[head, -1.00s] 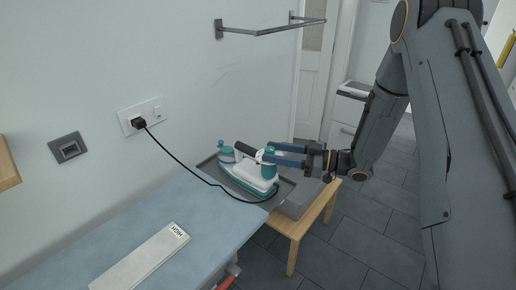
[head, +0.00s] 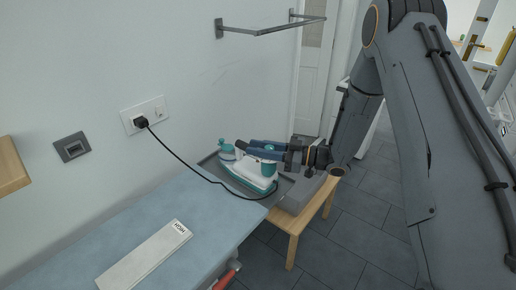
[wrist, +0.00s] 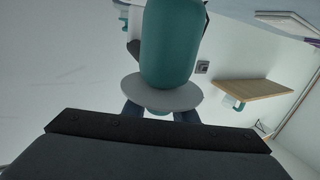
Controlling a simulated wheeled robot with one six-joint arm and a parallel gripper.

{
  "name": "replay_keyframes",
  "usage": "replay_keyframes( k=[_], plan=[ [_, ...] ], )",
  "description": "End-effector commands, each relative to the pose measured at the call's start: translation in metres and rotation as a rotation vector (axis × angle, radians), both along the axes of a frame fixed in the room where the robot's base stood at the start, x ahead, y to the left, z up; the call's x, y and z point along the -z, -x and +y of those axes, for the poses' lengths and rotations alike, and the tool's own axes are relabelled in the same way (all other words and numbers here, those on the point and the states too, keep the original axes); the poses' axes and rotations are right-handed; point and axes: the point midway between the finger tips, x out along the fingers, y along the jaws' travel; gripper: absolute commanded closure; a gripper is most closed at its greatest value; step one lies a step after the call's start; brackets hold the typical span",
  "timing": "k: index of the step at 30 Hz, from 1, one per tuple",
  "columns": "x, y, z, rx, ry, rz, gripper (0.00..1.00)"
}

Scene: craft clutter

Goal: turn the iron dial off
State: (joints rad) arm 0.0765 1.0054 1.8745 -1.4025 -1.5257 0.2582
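The white and teal iron (head: 254,178) sits on a dark grey tray beyond the end of the ironing board. A rounded teal part (wrist: 172,42) with a pale grey disc (wrist: 160,93) below it fills the upper middle of the wrist view. I cannot make out a dial mark on it. My gripper (head: 258,150) is level over the top of the iron, its two blue fingers pointing left and apart from each other. In the wrist view the disc hides the fingertips, so contact with the iron cannot be seen.
The blue ironing board (head: 90,235) holds a pale strip (head: 145,257) marked HIGH. A black cord runs from the wall socket (head: 157,113) to the iron. A rail (head: 265,31) is on the wall above.

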Motion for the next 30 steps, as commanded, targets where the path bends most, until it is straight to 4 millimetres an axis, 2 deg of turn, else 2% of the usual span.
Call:
replay_keyframes(
  k=[5,15,27,28,30],
  plan=[
    [0.001,0.000,0.001,-0.037,-0.002,-0.006,0.97],
    [0.001,0.008,0.001,-0.249,-0.002,-0.005,0.97],
    [-0.001,0.010,0.001,-0.277,-0.001,-0.001,0.97],
    [-0.001,0.010,0.001,-0.277,-0.001,-0.001,0.70],
    [-0.001,0.010,0.001,-0.277,-0.001,-0.001,0.58]
  ],
)
